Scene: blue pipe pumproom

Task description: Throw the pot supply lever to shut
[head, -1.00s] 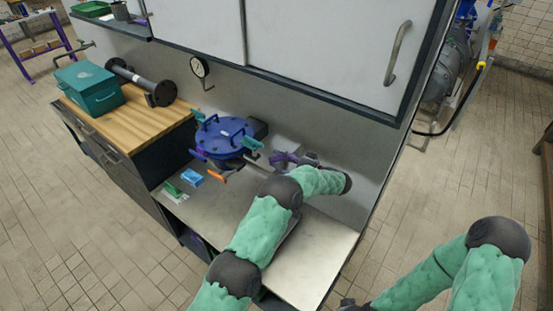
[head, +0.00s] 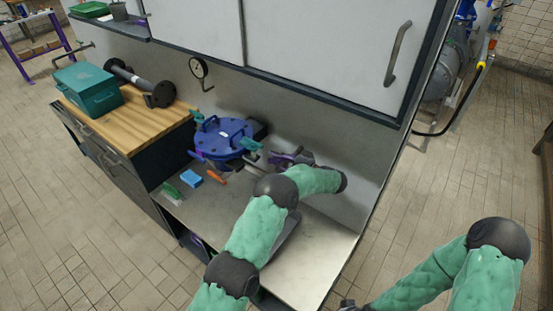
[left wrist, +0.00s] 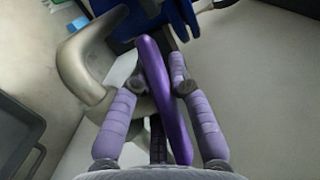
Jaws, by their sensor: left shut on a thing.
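The blue pot (head: 222,140) with its flat lid and teal clamps stands on the pale counter against the back panel. My left gripper (head: 284,158) is on the pot's right side, partly covered by my own arm. In the left wrist view its two lilac fingers (left wrist: 160,90) are closed on a long purple lever (left wrist: 166,110), which runs between them toward the blue pot. I take this to be the pot supply lever; its pivot is hidden. Only a dark bit of my right gripper (head: 346,303) shows at the bottom edge, too little to tell its state.
A beige curved pipe (left wrist: 85,65) is close beside the left fingers. A blue block (head: 191,179) and a green block (head: 170,189) lie at the counter's left. A wooden top holds a teal box (head: 90,88) and a flanged pipe (head: 140,84). White cabinets (head: 310,45) hang above.

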